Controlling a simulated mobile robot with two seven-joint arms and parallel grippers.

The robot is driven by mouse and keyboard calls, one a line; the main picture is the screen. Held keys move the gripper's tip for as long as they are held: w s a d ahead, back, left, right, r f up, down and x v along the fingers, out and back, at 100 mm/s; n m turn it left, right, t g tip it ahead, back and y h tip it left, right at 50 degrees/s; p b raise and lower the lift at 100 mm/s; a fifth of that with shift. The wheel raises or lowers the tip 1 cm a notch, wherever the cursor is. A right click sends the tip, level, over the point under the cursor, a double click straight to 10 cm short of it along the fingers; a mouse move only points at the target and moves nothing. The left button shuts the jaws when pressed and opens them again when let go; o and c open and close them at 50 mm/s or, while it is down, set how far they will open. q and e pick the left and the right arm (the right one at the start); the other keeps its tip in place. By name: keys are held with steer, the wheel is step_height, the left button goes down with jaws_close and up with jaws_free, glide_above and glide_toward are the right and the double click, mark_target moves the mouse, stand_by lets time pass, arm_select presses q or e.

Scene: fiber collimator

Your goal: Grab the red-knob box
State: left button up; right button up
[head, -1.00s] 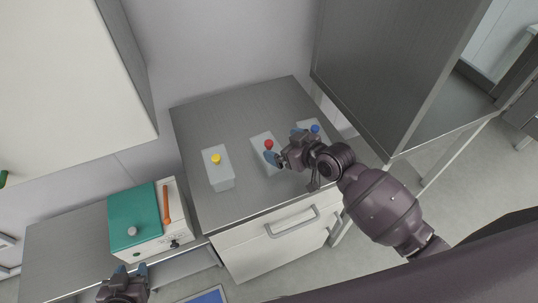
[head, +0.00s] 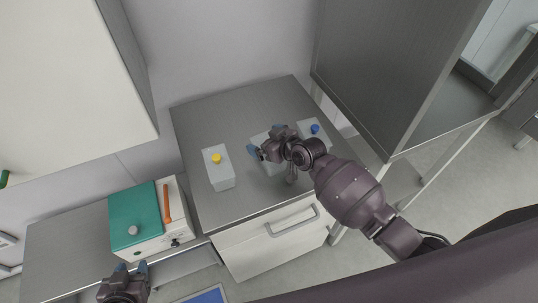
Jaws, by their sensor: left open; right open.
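The red-knob box (head: 271,167) stands on the grey cabinet top, mostly hidden behind my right gripper. Its red knob is hidden now. My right gripper (head: 265,141) is open, its blue fingertips over the box; whether it touches the box I cannot tell. A white box with a yellow knob (head: 220,171) stands to the left. A white box with a blue knob (head: 311,131) stands to the right, partly covered by my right arm. My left gripper (head: 130,269) is open at the lower left, far from the boxes, in front of the lower bench.
The grey cabinet top (head: 205,112) is clear behind the boxes. A white device with a teal lid (head: 134,213) and an orange-handled tool (head: 167,203) is at the left on a lower bench. A tall grey cabinet (head: 385,70) bounds the right side.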

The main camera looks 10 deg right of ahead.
steer(key=c, duration=1)
